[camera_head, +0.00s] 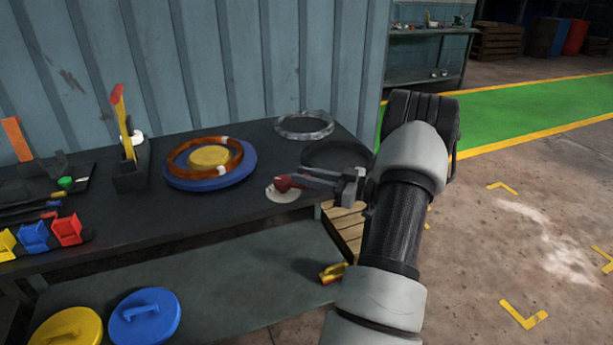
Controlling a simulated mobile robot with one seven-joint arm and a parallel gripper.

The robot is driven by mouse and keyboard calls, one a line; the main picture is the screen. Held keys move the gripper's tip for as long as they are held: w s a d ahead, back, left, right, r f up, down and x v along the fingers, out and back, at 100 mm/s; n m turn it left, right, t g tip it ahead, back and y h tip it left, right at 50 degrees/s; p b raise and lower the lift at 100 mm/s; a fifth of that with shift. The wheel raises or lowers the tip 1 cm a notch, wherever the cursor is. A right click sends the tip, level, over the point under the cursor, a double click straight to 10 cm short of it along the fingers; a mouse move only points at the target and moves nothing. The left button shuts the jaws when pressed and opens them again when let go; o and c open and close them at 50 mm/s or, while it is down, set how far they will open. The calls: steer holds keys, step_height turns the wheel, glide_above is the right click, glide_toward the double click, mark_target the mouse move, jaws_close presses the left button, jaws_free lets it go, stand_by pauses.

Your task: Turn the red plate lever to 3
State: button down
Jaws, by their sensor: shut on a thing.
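A red lever (282,184) sits on a small pale round plate (284,195) near the front right edge of the dark table. My gripper (293,181) reaches in from the right, low over the table, and its fingers are shut on the red lever. The fingers hide part of the lever, so its exact pointing direction cannot be told. No numbers can be read on the plate at this size.
A blue disc (178,181) with a brown ring (232,168) and yellow centre lies left of the plate. A grey ring (305,125) and a dark ring (336,153) lie behind. Blue and yellow lids are on the lower shelf (225,285).

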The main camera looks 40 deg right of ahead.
steer(key=shift+w+d+n+g+y, duration=0.3)
steer(key=shift+n+g+y, duration=0.3)
steer(key=shift+y, duration=0.4)
steer(key=shift+r+n, duration=0.1)
steer(key=shift+n, duration=0.2)
steer(key=c, duration=1.5)
jaws_free()
steer(key=shift+c, duration=0.2)
steer(key=p+v, duration=0.1)
steer(key=v, duration=1.6)
steer(key=shift+d, duration=0.25)
